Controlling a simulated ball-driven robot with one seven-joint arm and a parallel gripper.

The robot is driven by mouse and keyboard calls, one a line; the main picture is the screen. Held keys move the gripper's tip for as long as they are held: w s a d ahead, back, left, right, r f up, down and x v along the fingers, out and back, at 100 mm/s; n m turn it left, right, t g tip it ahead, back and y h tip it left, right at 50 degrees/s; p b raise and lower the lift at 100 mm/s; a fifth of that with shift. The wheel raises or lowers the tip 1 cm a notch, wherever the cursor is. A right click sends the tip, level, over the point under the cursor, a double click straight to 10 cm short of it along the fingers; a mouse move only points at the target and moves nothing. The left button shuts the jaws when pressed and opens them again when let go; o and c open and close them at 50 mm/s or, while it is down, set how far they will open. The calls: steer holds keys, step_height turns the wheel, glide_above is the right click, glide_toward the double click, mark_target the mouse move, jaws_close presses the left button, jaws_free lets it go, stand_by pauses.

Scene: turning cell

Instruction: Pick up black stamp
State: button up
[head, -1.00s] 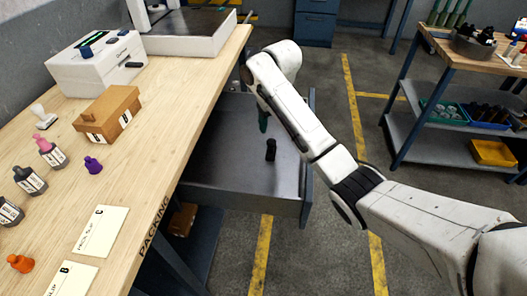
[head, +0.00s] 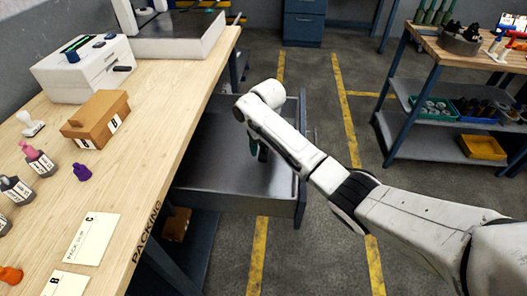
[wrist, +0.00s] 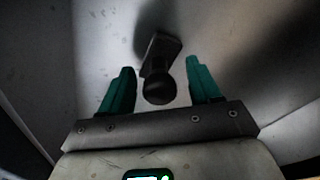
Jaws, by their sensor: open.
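In the head view, my gripper (head: 256,147) is inside the drawer under my arm, and a dark bit of the stamp (head: 263,154) shows beside a teal finger. My gripper is open and holds nothing.
The drawer walls stand around my gripper. The wooden packing bench (head: 150,165) lies to the left, with a brown box (head: 95,118), a purple stamp (head: 82,172), an orange stamp (head: 10,276) and ink bottles. A shelf cart (head: 455,100) stands at the right.

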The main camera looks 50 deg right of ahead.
steer(key=c, duration=1.1)
steer(key=shift+c, duration=0.2)
step_height(320, 180, up, 10)
